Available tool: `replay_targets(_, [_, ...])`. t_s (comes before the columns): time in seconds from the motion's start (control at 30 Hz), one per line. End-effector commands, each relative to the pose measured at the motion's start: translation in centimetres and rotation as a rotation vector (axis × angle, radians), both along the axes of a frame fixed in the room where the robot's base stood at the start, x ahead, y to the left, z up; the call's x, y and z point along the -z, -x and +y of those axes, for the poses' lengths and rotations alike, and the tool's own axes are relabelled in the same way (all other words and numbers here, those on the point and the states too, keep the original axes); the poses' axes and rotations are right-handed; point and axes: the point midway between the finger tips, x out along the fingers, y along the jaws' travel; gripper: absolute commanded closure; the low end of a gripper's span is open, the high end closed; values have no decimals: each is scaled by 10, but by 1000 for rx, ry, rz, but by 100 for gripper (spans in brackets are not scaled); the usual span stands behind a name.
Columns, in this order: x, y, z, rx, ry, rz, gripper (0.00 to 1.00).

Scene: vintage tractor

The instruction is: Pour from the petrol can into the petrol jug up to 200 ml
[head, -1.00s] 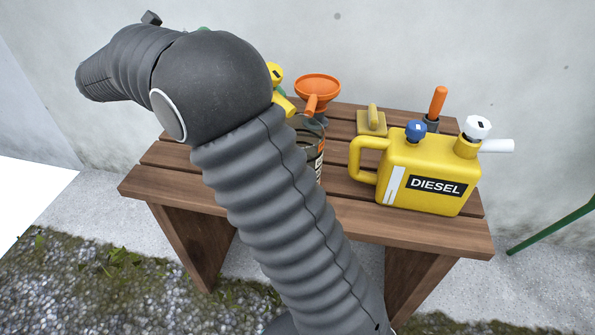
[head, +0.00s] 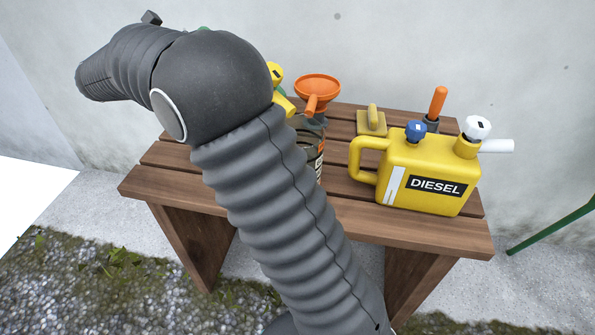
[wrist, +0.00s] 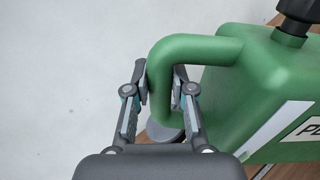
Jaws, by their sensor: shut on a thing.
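My gripper (wrist: 160,88) is shut on the handle of the green petrol can (wrist: 222,105) in the wrist view. The can has a dark cap or neck at the top right and a white label, cut off by the edge. A clear vessel with dark and orange markings (head: 318,160), perhaps the petrol jug, stands on the bench, partly hidden behind my arm. Its fill level cannot be read.
A yellow diesel can (head: 425,170) stands on the right of the wooden bench (head: 350,215). An orange funnel (head: 317,88) is near the vessel. A yellow spout (head: 284,104) shows beside my arm.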

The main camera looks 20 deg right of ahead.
Motion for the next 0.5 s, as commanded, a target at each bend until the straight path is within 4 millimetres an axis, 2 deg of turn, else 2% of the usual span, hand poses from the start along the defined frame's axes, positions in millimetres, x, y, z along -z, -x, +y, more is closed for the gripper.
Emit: replay_targets(0.5, [-10, 2, -1, 0, -12, -34, 100])
